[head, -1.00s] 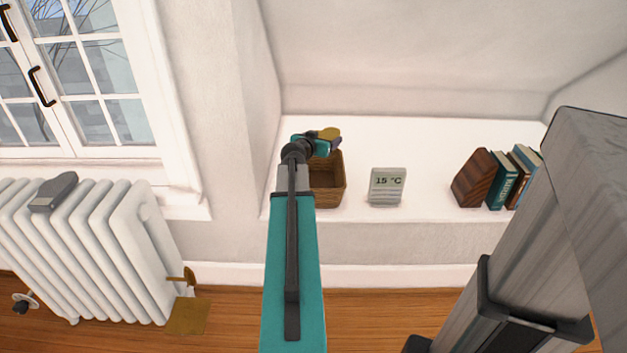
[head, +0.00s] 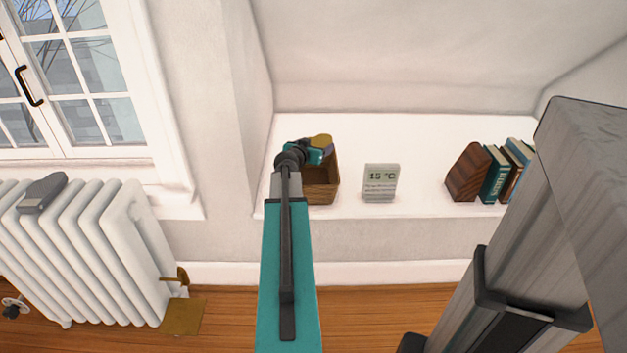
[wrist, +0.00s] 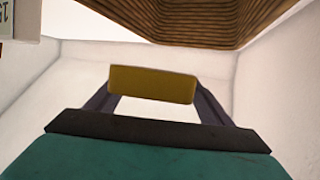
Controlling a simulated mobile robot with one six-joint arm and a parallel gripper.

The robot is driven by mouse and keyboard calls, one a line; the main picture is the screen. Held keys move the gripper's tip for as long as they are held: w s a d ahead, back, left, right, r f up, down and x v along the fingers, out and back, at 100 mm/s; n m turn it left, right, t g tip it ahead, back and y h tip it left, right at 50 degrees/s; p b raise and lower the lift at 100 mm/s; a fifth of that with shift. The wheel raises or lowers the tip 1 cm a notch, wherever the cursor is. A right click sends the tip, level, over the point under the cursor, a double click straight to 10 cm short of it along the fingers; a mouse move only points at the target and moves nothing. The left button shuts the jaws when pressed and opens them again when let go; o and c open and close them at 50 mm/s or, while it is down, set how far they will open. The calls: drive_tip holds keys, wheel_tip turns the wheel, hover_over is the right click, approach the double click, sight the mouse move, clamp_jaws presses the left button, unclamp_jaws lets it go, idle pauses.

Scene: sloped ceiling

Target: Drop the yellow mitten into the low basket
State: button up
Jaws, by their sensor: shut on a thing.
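The yellow mitten (head: 321,140) is held at the end of my arm, over the back left part of the low basket. In the wrist view the mitten (wrist: 152,84) sits between the two dark fingers of my gripper (wrist: 153,92), which is shut on it. The low basket (head: 322,193) is brown wicker and stands on the white ledge. My gripper and wrist hide its left and back parts in the head view. In the wrist view the basket's woven side (wrist: 190,22) fills the top edge, apart from the mitten.
Books with a wooden bookend (head: 467,174) stand farther right. The white ledge (head: 425,150) is clear between them. A white radiator (head: 90,250) with a grey object (head: 42,192) on top is at left.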

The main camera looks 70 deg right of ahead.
drive_tip(key=shift+f, duration=0.85)
drive_tip(key=o, duration=1.1)
drive_tip(key=shift+a, duration=0.1)
drive_tip(key=b+v, duration=0.5)
drive_tip(key=v, duration=0.5)
drive_tip(key=shift+a, duration=0.4)
drive_tip(key=b, duration=0.6)
drive_tip(key=shift+a+r, duration=0.35)
drive_tip(key=shift+a, duration=0.05)
drive_tip(key=a+b, duration=0.1)
drive_tip(key=b, duration=0.5)
drive_tip(key=shift+a+r, duration=0.1)
drive_tip(key=shift+a, duration=0.1)
